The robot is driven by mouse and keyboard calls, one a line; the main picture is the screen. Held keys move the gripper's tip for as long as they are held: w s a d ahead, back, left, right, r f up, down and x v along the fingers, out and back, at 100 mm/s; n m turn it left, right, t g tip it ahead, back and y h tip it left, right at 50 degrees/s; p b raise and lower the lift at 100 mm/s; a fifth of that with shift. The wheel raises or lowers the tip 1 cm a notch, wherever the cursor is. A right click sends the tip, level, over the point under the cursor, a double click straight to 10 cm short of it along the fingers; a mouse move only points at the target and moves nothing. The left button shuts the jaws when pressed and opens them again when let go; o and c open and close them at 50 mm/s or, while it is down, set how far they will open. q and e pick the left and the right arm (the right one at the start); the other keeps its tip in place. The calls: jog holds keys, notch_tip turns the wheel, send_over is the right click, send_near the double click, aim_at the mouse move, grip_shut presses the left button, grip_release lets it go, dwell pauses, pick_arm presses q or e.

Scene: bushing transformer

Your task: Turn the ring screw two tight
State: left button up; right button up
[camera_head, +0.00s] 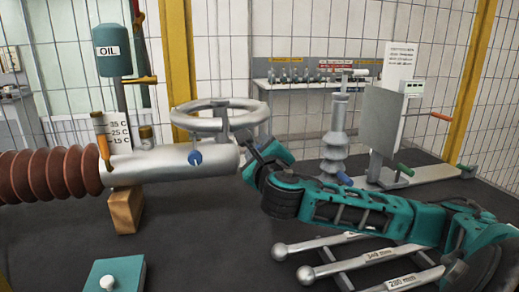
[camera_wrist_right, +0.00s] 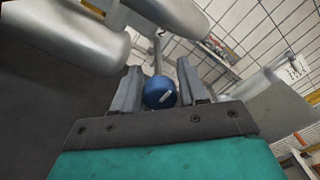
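A metal ring (camera_head: 220,115) stands over the right end of a silver tube (camera_head: 165,162). A blue screw knob (camera_head: 195,158) hangs at the ring's near side in the head view. My right gripper (camera_head: 252,150) reaches in from the right, close to the tube's right end and the ring's right side. In the right wrist view a blue round knob (camera_wrist_right: 159,92) shows between the parted fingers of my right gripper (camera_wrist_right: 160,88); firm contact cannot be told. I cannot tell whether both views show the same knob. My left gripper is not in view.
Rods with ball ends (camera_head: 320,245) lie below my right arm. A teal box (camera_head: 115,275) is at the front.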

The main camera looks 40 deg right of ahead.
jog(key=c, duration=0.7)
jog(key=shift+c, duration=0.2)
